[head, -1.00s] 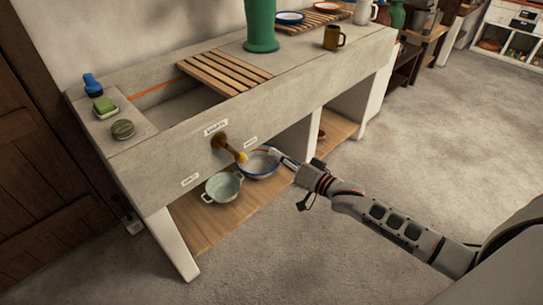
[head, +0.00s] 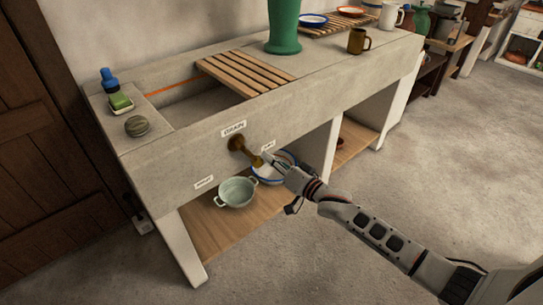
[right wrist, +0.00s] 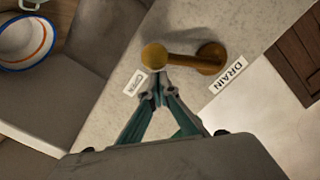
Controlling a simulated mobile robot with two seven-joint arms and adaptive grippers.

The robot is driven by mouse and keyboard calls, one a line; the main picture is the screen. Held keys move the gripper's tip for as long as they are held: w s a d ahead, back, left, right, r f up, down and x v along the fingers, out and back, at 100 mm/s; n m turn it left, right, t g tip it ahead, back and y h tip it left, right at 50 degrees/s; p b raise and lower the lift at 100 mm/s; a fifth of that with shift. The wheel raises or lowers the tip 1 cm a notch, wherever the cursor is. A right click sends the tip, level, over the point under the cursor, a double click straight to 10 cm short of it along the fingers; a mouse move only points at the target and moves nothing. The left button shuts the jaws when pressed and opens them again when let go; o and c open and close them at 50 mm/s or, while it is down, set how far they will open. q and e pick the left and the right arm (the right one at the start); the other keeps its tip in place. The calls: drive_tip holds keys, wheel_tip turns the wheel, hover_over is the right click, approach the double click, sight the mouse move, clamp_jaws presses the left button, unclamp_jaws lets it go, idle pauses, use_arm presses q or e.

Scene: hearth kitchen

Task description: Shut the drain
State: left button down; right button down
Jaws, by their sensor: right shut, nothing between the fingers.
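The brass drain lever (head: 246,152) sits on the front of the stone sink (head: 185,157), under the DRAIN label (head: 234,129). Its arm points down and to the right in the head view. In the right wrist view the lever (right wrist: 182,57) has its round knob beside the OPEN label (right wrist: 134,82). Another label (head: 204,182), too small to read, is lower left of the lever. My right gripper (head: 267,158) is shut and empty, its tips close beside the knob; in the right wrist view the tips (right wrist: 158,92) lie just below it. I cannot tell whether they touch.
A pale green pot (head: 237,193) and a blue-rimmed white bowl (head: 268,180) stand on the wooden shelf (head: 208,232) below the lever. A slatted board (head: 245,76) lies across the basin. The floor in front is clear.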

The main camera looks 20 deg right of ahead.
sight(256, 166)
use_arm(q)
drive_tip(key=shift+s, duration=0.1)
use_arm(e)
drive_tip(key=shift+a, duration=0.1)
